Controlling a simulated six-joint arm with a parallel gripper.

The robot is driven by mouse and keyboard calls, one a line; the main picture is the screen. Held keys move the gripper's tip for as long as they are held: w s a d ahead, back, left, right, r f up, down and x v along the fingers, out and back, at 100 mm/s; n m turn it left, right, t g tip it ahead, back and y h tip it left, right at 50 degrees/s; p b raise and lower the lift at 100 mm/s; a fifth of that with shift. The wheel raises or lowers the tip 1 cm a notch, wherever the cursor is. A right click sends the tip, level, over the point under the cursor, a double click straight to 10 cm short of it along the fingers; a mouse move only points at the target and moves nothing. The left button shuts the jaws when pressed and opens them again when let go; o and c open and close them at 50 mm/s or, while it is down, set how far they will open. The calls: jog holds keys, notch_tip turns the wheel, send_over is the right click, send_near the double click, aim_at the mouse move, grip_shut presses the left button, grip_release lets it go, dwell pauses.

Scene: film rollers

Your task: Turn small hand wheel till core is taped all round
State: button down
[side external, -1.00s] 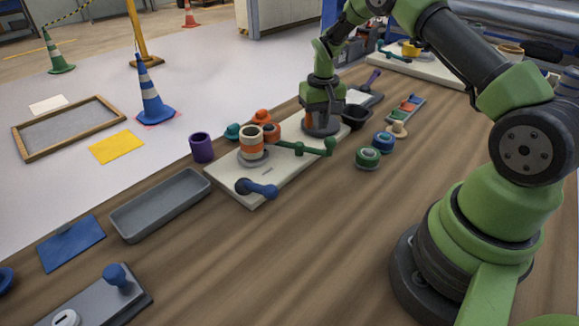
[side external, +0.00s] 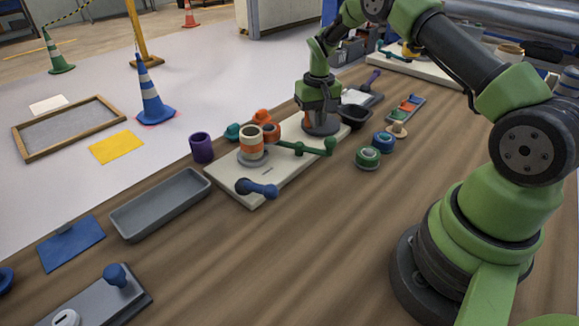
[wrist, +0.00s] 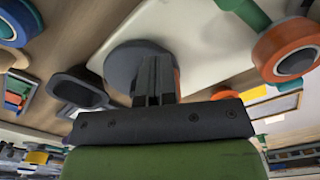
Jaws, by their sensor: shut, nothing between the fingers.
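The cream board (side external: 225,183) lies on the wooden table. On its near half stands the orange core (side external: 251,148) with a cream band around it; its far side is hidden. A blue crank-like handle (side external: 258,189) sits at the board's near end, and a green arm (side external: 302,149) reaches beside the core. My gripper (wrist: 157,62) is shut and empty, over a grey round disc (wrist: 124,60) at the board's far end. I cannot tell whether fingers and disc touch, or which part is the hand wheel.
Orange pieces (side external: 262,117) and a purple cup (side external: 201,147) stand behind the board. A black bowl (side external: 354,115) is close to my gripper. Green and blue rolls (side external: 368,157) stand right of the board. A grey tray (side external: 160,205) lies left.

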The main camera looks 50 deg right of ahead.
jog(key=shift+s+a, duration=0.2)
jog(key=shift+s, duration=0.4)
notch_tip(320, 180, up, 7)
dwell(0.7)
jog(key=s+a+r+t, duration=0.1)
jog(key=s+a+r, duration=0.15)
jog(key=r, duration=0.25)
jog(key=s+a+r+n+t, duration=0.1)
jog(key=s+a+r, duration=0.1)
jog(key=a+r, duration=0.3)
jog(key=s+a+r+t, duration=0.1)
jog(key=s+a+r, duration=0.2)
jog(key=r, duration=0.3)
jog(key=s+a+r+t+y, duration=0.1)
jog(key=s+a+t, duration=0.1)
jog(key=s, duration=0.5)
jog(key=s+a+r+n+t+y, duration=0.1)
jog(key=s+a+t, duration=0.1)
jog(key=s+a, duration=0.3)
jog(key=s, duration=0.3)
jog(key=shift+a+r, duration=0.3)
jog(key=shift+r, duration=0.05)
